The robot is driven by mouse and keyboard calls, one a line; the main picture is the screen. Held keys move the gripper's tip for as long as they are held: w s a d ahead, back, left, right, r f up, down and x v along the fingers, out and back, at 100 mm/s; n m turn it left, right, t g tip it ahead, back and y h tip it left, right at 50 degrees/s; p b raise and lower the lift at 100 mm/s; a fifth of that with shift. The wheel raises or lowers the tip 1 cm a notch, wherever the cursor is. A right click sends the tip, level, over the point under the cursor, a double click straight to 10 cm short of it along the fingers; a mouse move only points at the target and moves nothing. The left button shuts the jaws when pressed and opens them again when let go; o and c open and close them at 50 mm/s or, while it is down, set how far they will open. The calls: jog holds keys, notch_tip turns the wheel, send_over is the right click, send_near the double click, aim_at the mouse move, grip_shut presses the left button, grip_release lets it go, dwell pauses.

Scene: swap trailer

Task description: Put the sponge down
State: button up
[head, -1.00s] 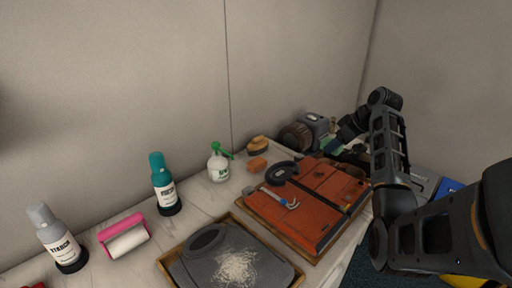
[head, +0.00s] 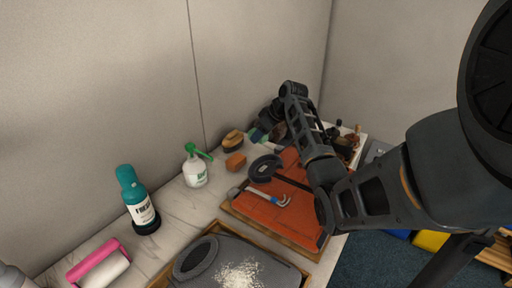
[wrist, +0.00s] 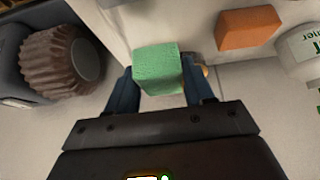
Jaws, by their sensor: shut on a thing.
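A green sponge (wrist: 158,68) is between the two blue fingers of my gripper (wrist: 162,86) in the wrist view. My gripper is shut on it. The pale counter (wrist: 240,85) shows below the sponge. I cannot tell whether the sponge touches it.
An orange block (head: 235,161), a brush (head: 233,139) and a white spray bottle (head: 195,168) stand left of my gripper. A ridged brown roll (wrist: 62,60) is at the wrist view's left.

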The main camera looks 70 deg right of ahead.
aim_at(257, 152)
jog(key=shift+w+f+b, duration=0.45)
jog(key=shift+w+f, duration=0.2)
jog(key=shift+w, duration=0.2)
notch_tip(257, 152, down, 4)
jog(key=b, duration=0.3)
jog(key=shift+b, duration=0.3)
jog(key=shift+r, duration=0.15)
jog(key=o, duration=1.1)
jog(key=v, duration=1.2)
